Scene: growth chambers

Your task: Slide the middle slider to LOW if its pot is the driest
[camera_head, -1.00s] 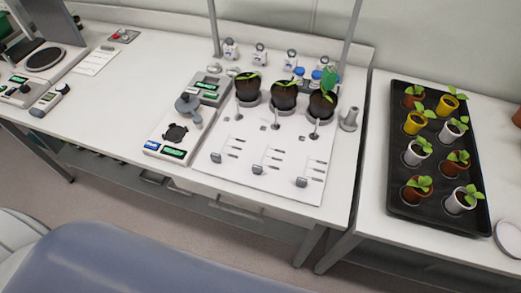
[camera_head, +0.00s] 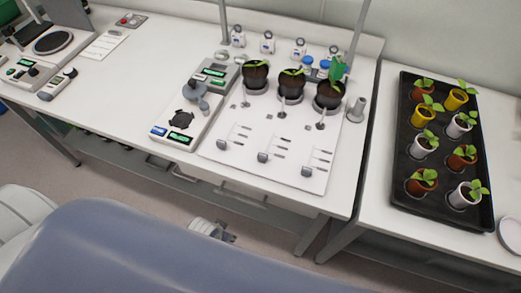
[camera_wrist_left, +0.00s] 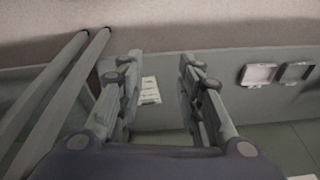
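A white panel (camera_head: 250,172) on the bench carries three sliders in a row near its front edge: a left slider (camera_head: 222,145), a middle slider (camera_head: 263,157) and a right slider (camera_head: 306,171). Behind them stand three dark pots with seedlings: a left pot (camera_head: 255,76), a middle pot (camera_head: 291,86) and a right pot (camera_head: 328,96). The slider labels and soil dryness are too small to read. My left gripper (camera_head: 230,238) shows partly below the bench front, apart from the panel. In the left wrist view its fingers (camera_wrist_left: 155,75) are spread with nothing between them. My right gripper is out of view.
A device with green displays (camera_head: 181,138) stands left of the panel. A black tray (camera_head: 398,205) with several potted seedlings is on the right bench. A grey cone-like piece (camera_head: 357,110) stands right of the pots.

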